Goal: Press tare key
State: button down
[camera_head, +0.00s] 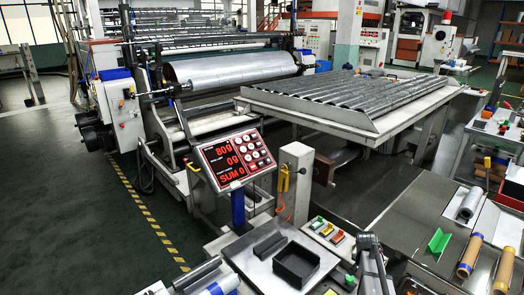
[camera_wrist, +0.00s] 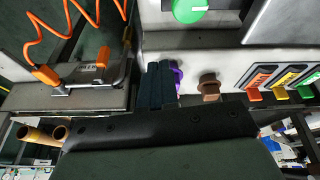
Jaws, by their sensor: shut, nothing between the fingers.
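A scale display (camera_head: 232,160) with red digits stands on a blue post in the head view, with several round keys on the right side of its face. Their labels are too small to read, so I cannot tell which is the tare key. A control box (camera_head: 327,232) with coloured keys is to the right of the weighing plate. In the wrist view, my gripper (camera_wrist: 161,84) has its dark fingers together and empty. Its tips are beside a light panel with a purple knob (camera_wrist: 176,74) partly behind them and a brown knob (camera_wrist: 209,88). The scale display is not recognisable there.
An open black box (camera_head: 296,263) and a dark bar are on the weighing plate. In the wrist view, orange, yellow and green keys (camera_wrist: 289,76) are at the right, a green knob (camera_wrist: 188,9) above, and an orange coiled cable (camera_wrist: 62,28) at the left.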

aim_at(259, 143)
jog(key=w+a+r+t+y, duration=0.1)
jog(key=w+a+r, duration=0.5)
jog(key=w+r, duration=0.2)
jog(key=w+a+r+t+y, duration=0.1)
jog(key=w+a+r+t, duration=0.1)
jog(key=w+a+r, duration=0.5)
jog(key=w+a+r+y, duration=0.2)
jog(key=w+a+r, duration=0.3)
jog(key=a+r, duration=0.3)
jog(key=w+a+r+m+y, duration=0.1)
jog(key=w+a+r, duration=0.5)
jog(key=r, duration=0.6)
jog(key=w+a+r+y, duration=0.3)
jog(key=w+a+r, duration=0.2)
jog(key=a+r, duration=0.4)
notch_tip(259, 143, up, 2)
jog(key=shift+w+a+r+m+y, duration=0.1)
jog(key=shift+w+a+m+y, duration=0.1)
jog(key=shift+a+m+y, duration=0.15)
jog(key=x, duration=1.4)
jog(key=shift+r, duration=0.1)
jog(key=shift+w, duration=0.1)
